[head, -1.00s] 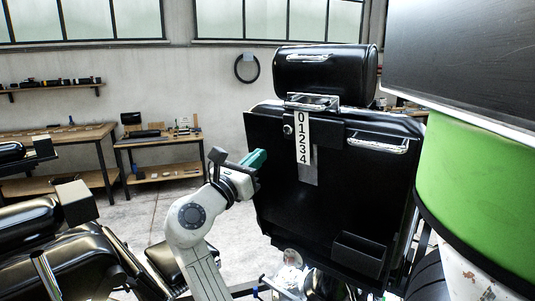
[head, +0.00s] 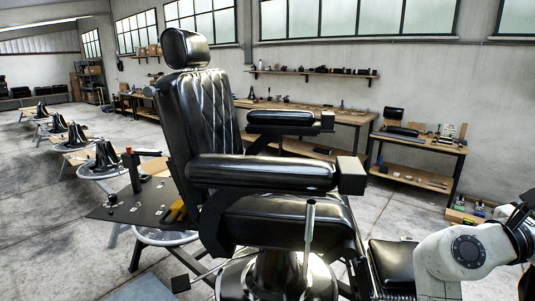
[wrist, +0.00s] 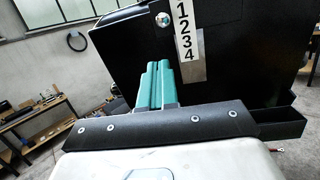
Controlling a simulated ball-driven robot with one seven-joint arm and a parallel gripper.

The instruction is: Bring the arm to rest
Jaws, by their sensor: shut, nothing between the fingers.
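My gripper (wrist: 157,82) shows in the wrist view as two teal fingers pressed together with nothing between them. They point at the black chair back (wrist: 235,75), which carries a white number strip (wrist: 186,35). The fingers overlap the panel's left edge in the picture; I cannot tell whether they touch it. In the head view my arm (head: 465,250) is at the lower right edge, bent toward the right, and the fingers are outside the picture. The panel with the strip is not in the head view.
A black barber chair (head: 200,110) with padded armrests (head: 262,172) fills the middle of the head view. A dark side tray (head: 130,205) is at its left. Workbenches (head: 425,150) line the back wall. Open concrete floor (head: 50,240) lies at the left.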

